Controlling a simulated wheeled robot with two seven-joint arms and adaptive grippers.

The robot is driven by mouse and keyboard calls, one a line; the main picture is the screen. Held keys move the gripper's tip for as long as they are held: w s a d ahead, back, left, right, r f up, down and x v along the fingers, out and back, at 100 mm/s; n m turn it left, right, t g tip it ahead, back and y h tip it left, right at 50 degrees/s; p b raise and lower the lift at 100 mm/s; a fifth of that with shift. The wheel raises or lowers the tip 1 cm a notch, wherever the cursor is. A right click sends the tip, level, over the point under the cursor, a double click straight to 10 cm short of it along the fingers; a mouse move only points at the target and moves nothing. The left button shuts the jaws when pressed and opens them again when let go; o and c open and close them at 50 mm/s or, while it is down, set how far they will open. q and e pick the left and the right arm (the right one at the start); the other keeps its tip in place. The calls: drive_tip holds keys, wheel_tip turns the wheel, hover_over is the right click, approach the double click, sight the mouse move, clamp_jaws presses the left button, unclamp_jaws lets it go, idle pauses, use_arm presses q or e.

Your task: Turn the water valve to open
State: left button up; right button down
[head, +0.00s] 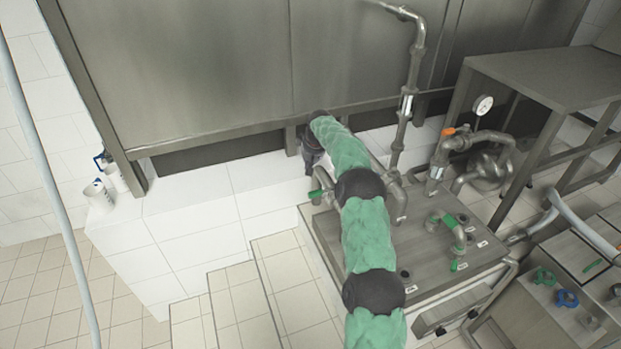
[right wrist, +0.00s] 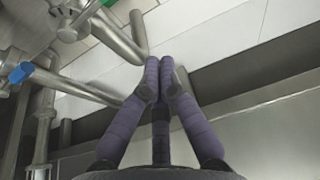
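A small valve with a green handle (head: 317,194) stands at the left rear corner of the steel machine top (head: 350,255) in the head view. My right gripper (head: 312,172) points down just above this handle, close to the wall panel; whether it touches the handle I cannot tell. In the right wrist view the dark fingers of the gripper (right wrist: 160,62) come together at the tips, with nothing visible between them. My left gripper is not in view.
Other green-handled valves (head: 461,219) stand on the machine top. A vertical pipe (head: 405,110) and an orange-topped valve (head: 449,131) rise behind it. Blue (head: 567,298) and green (head: 545,276) handwheels are at right. White cups (head: 99,196) stand on the left ledge.

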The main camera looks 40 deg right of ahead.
sight(325, 191)
wheel_tip(325, 191, down, 10)
drive_tip(key=p, duration=0.1)
drive_tip(key=shift+s+d+r, duration=0.15)
drive_tip(key=shift+s, duration=0.2)
idle(0.9)
drive_tip(key=shift+s, duration=0.1)
idle(0.4)
drive_tip(key=shift+s+n, duration=0.25)
drive_tip(key=shift+n, duration=0.15)
